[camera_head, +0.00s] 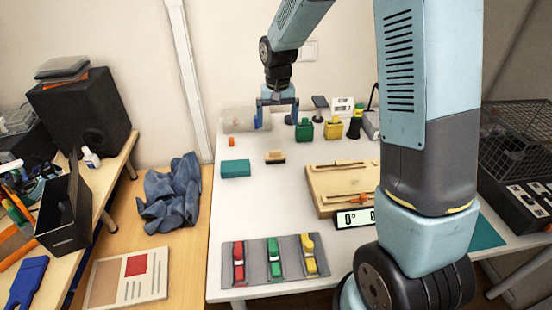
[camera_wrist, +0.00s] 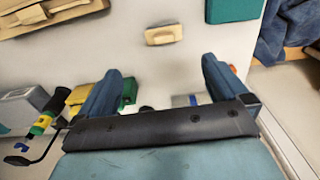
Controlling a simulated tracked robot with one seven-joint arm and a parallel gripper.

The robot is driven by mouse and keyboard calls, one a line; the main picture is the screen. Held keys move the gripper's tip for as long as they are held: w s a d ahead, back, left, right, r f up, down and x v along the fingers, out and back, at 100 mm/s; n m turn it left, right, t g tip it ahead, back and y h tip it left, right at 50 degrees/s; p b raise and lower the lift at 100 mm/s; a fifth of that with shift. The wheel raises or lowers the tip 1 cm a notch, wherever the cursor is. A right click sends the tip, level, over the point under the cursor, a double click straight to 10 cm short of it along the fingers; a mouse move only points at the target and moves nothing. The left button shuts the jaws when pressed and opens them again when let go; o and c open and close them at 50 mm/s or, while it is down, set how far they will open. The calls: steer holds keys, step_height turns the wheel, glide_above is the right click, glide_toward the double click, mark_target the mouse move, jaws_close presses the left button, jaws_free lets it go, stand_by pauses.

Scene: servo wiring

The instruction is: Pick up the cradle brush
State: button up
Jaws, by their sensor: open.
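The cradle brush (camera_head: 275,157) appears to be the small block with a tan wooden top and a dark lower edge. It lies on the white table between a teal block and a wooden board. In the wrist view its tan top (camera_wrist: 163,34) shows at the top, beyond my fingertips and roughly centred between them. My gripper (camera_head: 277,113) is open and empty, above the back of the table and behind the brush. Its two blue fingers (camera_wrist: 162,68) are wide apart in the wrist view. Nothing hides the brush.
The teal block (camera_head: 236,168) is left of the brush and the wooden board (camera_head: 340,188) is to its right. Green (camera_head: 304,130) and yellow (camera_head: 333,128) items stand at the back. Table in front of the brush is clear.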

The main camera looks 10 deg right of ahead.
mark_target(275, 154)
steer(key=f, duration=1)
steer(key=shift+w+a+f, duration=0.3)
steer(key=shift+w+a, duration=0.1)
steer(key=shift+w+f, duration=0.15)
steer(key=shift+f, duration=2.45)
steer(key=c, duration=1.1)
steer(key=shift+r, duration=0.15)
